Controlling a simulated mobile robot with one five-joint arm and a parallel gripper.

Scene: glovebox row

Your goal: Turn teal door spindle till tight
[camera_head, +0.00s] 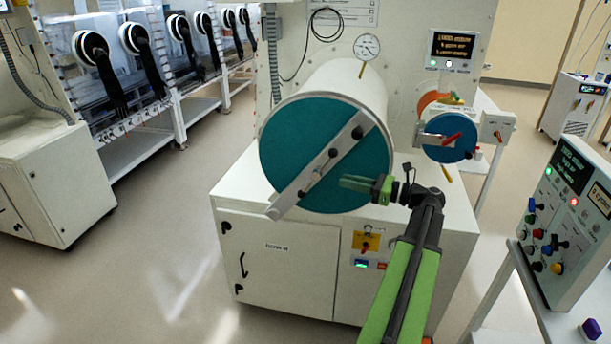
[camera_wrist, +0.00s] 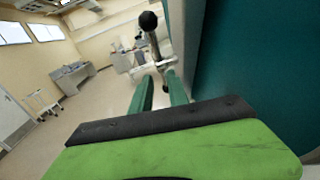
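The teal door (camera_head: 290,140) is a large round disc on the front of a white cylinder, seen face-on in the head view. A pale bar (camera_head: 283,204) crosses it diagonally. The spindle handle (camera_head: 317,174), a metal rod with black ball ends, sits near the bar's middle, tilted. My gripper (camera_head: 345,182) is just right of the handle, in front of the door. In the wrist view its green fingers (camera_wrist: 160,78) are apart, with the handle (camera_wrist: 153,42) beyond their tips. One black ball appears in the gap; contact cannot be told. The door (camera_wrist: 225,55) fills the right side.
A smaller blue round door (camera_head: 447,137) with a red handle is at right. A pressure gauge (camera_head: 367,46) stands above the cylinder. A control console (camera_head: 570,225) with coloured knobs is at far right. Open floor (camera_head: 170,250) lies left of the white cabinet (camera_head: 285,265).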

